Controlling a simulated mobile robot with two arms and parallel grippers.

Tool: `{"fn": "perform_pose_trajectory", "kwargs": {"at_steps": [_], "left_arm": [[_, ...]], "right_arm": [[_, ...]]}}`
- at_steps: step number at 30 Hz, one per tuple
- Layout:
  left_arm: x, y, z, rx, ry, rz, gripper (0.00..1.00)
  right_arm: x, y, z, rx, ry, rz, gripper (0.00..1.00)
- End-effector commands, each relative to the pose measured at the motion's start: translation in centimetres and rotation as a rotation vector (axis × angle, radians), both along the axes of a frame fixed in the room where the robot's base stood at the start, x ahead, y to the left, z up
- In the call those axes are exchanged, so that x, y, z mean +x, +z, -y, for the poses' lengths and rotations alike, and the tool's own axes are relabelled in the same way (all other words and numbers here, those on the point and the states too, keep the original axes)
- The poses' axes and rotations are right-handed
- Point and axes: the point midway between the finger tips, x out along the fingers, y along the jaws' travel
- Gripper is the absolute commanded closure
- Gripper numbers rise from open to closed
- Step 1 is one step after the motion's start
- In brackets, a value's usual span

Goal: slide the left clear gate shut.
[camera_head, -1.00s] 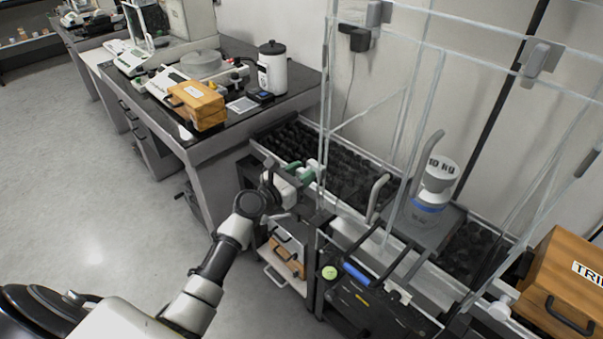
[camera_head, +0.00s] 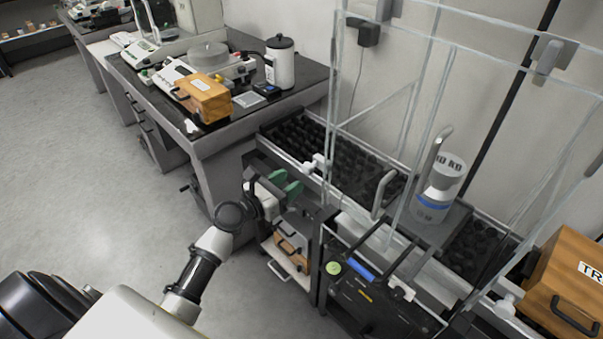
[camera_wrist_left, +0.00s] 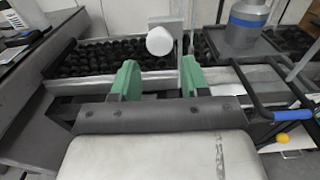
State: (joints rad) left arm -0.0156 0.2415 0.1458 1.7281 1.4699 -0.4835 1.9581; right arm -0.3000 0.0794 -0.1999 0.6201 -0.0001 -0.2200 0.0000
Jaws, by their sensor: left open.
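The clear enclosure has a left clear gate (camera_head: 332,95) with thin pale edges. A white knob (camera_head: 318,162) shows low on that side, and it also shows in the left wrist view (camera_wrist_left: 160,40). How far the gate stands open is hard to tell through the clear panels. My left gripper (camera_head: 285,183) has green fingers, open and empty, to the left of the knob and lower in the picture. In the left wrist view the open fingers (camera_wrist_left: 160,80) point towards the knob, which appears beyond and between them, apart from both. My right gripper is not in view.
A 10 kg weight (camera_head: 436,190) with a blue band stands inside the enclosure. Curved grey handles (camera_head: 384,190) rise nearby. A dark cart (camera_head: 370,295) with a blue-gripped handle stands in front. A wooden case (camera_head: 567,285) is at right. Open floor lies left.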

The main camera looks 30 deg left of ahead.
Motion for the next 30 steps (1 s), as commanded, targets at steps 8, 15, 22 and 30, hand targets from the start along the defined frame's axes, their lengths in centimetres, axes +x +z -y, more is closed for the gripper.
{"fn": "perform_pose_trajectory", "kwargs": {"at_steps": [8, 15, 22, 30], "left_arm": [[-3.5, -0.1, -1.3, 0.003, -0.001, -0.001, 0.55], [-3.9, -0.1, -1.4, 0.002, -0.001, -0.002, 0.55], [-3.9, -0.1, -1.4, 0.002, -0.001, -0.002, 0.55], [-3.9, -2.9, -1.5, 0.102, 0.014, -0.037, 0.55]], "right_arm": [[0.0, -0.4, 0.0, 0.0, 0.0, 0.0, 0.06], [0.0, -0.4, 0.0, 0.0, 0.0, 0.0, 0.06], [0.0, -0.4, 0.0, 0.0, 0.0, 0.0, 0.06], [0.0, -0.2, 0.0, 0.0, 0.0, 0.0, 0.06]]}}
